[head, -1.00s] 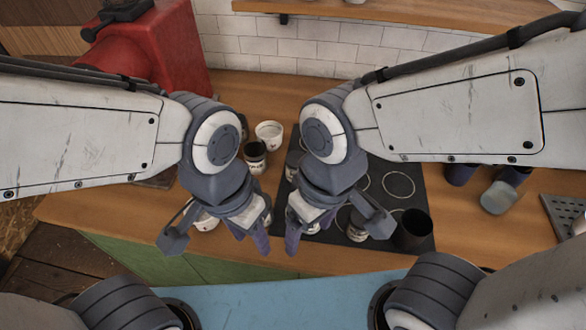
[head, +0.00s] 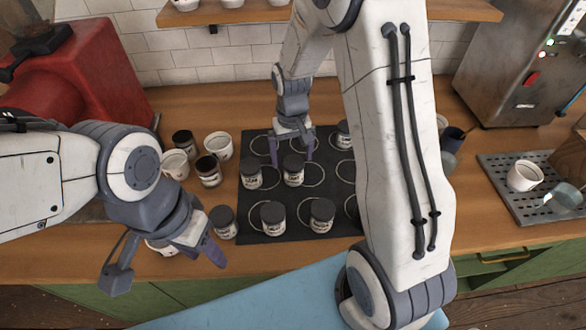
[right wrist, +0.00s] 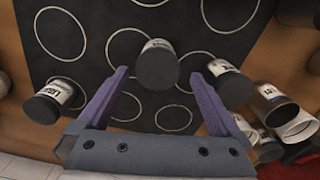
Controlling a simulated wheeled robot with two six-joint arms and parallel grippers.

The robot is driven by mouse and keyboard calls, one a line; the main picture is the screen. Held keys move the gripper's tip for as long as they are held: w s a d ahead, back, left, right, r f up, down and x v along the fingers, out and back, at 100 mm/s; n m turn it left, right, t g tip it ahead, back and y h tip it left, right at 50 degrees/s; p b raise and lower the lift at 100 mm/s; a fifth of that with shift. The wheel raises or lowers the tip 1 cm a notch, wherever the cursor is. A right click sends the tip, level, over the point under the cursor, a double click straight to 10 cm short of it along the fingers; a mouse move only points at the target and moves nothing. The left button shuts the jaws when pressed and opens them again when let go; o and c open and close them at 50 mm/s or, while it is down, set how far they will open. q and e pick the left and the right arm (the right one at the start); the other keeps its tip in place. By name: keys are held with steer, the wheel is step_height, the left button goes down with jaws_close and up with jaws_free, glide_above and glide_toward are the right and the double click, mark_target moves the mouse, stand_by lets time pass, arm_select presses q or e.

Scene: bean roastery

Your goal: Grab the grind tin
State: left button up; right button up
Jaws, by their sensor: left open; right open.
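Several small jars with dark lids and pale labels stand on a black mat (head: 262,150). I cannot read which one is the grind tin. One tin (head: 293,170) stands at my right gripper (head: 291,158), which points down over the mat, open. In the right wrist view this tin (right wrist: 158,62) appears between the fingertips, not gripped. A second tin (head: 250,174) stands just left of it; two more, a front tin (head: 272,217) and a front-right tin (head: 322,214), stand nearer me. My left gripper (head: 204,248) is open and empty near the counter's front edge.
White cups (head: 218,146) and loose jars (head: 208,172) stand left of the mat. A red machine (head: 80,80) is at the back left. A drip tray (head: 510,190) with a cup is at the right. My right arm hides part of the mat.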

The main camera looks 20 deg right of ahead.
steer(key=f, duration=0.3)
steer(key=f+p, duration=0.1)
steer(key=f, duration=0.1)
steer(key=shift+s+d+f, duration=0.15)
steer(key=shift+s+f, duration=0.05)
steer(key=shift+f, duration=0.2)
steer(key=c, duration=1.4)
